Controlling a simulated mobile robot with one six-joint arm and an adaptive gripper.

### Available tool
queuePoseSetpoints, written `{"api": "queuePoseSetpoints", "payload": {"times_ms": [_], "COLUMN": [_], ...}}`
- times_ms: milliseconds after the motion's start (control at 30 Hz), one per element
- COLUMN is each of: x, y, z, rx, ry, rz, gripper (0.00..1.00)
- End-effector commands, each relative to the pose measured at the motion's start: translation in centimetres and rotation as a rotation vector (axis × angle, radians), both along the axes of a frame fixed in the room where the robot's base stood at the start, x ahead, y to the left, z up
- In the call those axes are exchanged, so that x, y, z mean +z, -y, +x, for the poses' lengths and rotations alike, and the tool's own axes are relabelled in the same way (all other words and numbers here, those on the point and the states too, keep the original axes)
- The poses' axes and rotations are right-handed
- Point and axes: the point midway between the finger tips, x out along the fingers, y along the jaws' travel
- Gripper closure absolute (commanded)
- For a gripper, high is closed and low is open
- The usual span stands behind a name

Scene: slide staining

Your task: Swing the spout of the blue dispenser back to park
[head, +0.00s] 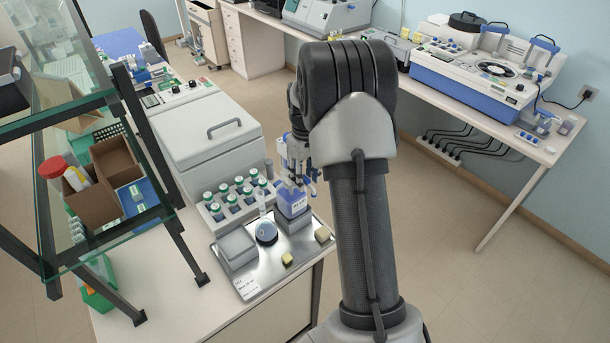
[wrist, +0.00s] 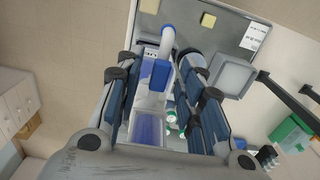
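The blue dispenser (head: 292,203) stands on a grey block at the back right of the metal tray (head: 252,284). My gripper (head: 297,172) is just above it, pointing down, partly hidden by my arm in the head view. In the wrist view my gripper (wrist: 160,105) is open, its two dark fingers wide apart. A white curved tube, seemingly the spout (wrist: 168,36), and a blue part (wrist: 160,75) show between or just beyond the fingers. I cannot tell whether either finger touches the spout. The spout's direction is unclear in the head view.
A glass shelf (head: 110,225) is at left.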

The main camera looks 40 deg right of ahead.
Motion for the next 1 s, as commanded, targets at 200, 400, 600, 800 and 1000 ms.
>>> {"api": "queuePoseSetpoints", "payload": {"times_ms": [200, 400, 600, 800, 1000], "x": [0.4, 3.4, 7.8, 10.9, 12.0], "y": [0.0, 0.1, 0.0, 0.0, 0.0], "z": [0.0, 0.1, 0.1, 0.0, 0.0], "rx": [0.0, 0.0, 0.0, 0.0, 0.0], "ry": [0.001, 0.004, 0.004, 0.002, -0.001], "rz": [-0.001, -0.002, -0.003, -0.001, 0.0], "gripper": [0.65, 0.65, 0.65, 0.65, 0.65]}}
